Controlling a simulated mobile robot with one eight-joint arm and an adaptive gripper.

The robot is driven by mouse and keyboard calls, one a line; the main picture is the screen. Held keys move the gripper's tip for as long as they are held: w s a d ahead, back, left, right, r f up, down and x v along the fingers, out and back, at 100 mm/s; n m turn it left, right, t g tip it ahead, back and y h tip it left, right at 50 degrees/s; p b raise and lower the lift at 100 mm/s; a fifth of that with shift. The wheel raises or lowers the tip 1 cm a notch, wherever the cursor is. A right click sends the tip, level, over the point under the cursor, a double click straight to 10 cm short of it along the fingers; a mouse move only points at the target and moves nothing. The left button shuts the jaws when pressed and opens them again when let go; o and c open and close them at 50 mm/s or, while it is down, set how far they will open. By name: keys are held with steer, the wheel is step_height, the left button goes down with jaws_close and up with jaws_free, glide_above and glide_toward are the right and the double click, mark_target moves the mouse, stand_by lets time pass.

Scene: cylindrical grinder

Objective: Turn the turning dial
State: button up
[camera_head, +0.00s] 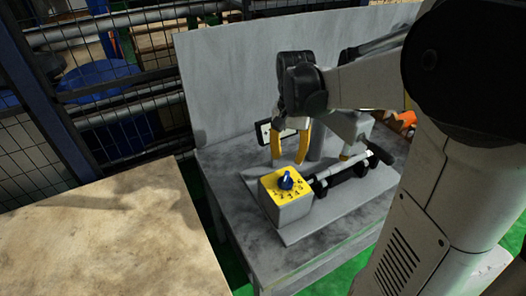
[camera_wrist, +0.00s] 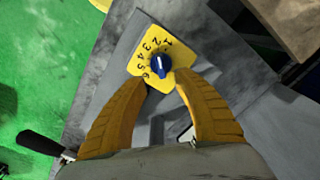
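The turning dial (camera_head: 286,181) is a blue knob on a yellow plate (camera_head: 271,184) marked with numbers, on top of a grey box (camera_head: 291,212). It also shows in the wrist view (camera_wrist: 161,66), near the top centre, with the numbers curving around its left side. My gripper (camera_head: 288,163) has yellow fingers pointing down, just above and behind the dial in the head view. In the wrist view, the two fingertips (camera_wrist: 162,84) are apart and on either side of the area just below the knob. The gripper is open and empty, and no contact with the knob shows.
The box sits on a grey base plate on a grey table (camera_head: 245,235) with a tall back panel (camera_head: 230,80). A rod-like mechanism (camera_head: 342,172) stands right of the dial. A bare tabletop (camera_head: 100,235) is at left, beside a mesh fence (camera_head: 110,100).

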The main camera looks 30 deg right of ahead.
mark_target(286, 177)
step_height(286, 177, down, 10)
steer(key=b, duration=0.3)
steer(key=shift+b, duration=0.3)
jaws_close()
